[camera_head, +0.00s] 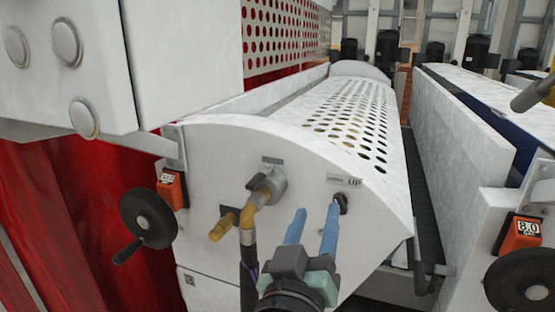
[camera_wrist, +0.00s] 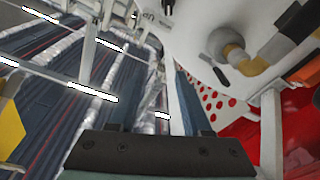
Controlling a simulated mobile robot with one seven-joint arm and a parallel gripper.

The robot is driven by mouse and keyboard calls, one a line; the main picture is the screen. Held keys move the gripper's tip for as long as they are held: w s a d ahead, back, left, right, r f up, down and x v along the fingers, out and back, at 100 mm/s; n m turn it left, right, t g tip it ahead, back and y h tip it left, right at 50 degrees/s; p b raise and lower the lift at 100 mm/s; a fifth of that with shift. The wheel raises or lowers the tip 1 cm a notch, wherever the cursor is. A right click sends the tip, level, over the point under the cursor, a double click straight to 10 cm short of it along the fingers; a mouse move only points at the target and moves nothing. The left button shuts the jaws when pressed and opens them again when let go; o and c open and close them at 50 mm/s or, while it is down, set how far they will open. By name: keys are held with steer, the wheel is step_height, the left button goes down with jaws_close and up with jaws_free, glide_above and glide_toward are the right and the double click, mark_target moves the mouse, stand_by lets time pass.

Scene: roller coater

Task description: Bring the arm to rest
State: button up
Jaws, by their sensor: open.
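My gripper (camera_head: 316,210) is open in front of the white end panel of the roller coater (camera_head: 225,150). Its two blue fingers point up towards the panel, with no object seen between them. The right fingertip appears close beside a small dark selector knob (camera_head: 341,203) under an "UP" label; I cannot tell whether they touch. In the wrist view, my gripper's dark base (camera_wrist: 155,155) fills the bottom and the panel is at the upper right. The lower part of the panel is partly hidden behind my arm.
A brass valve with pipe (camera_head: 262,195) sticks out left of my gripper. A black handwheel (camera_head: 148,218) with an orange counter (camera_head: 172,188) is further left. At right stand another machine (camera_head: 465,150), a second counter (camera_head: 521,232) and a second handwheel (camera_head: 525,282).

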steer(key=s+a+r+t+y, duration=0.2)
steer(key=s+r+t, duration=0.1)
steer(key=r, duration=0.5)
steer(key=s+a+r+t+y, duration=0.2)
steer(key=s+r, duration=0.3)
steer(key=r, duration=0.4)
steer(key=s+a+r+t+y, duration=0.2)
steer(key=s+r+t, duration=0.2)
steer(key=r, duration=0.5)
steer(key=shift+s+a+r+m, duration=0.25)
steer(key=shift+s+a+m, duration=0.05)
steer(key=shift+s+m, duration=0.15)
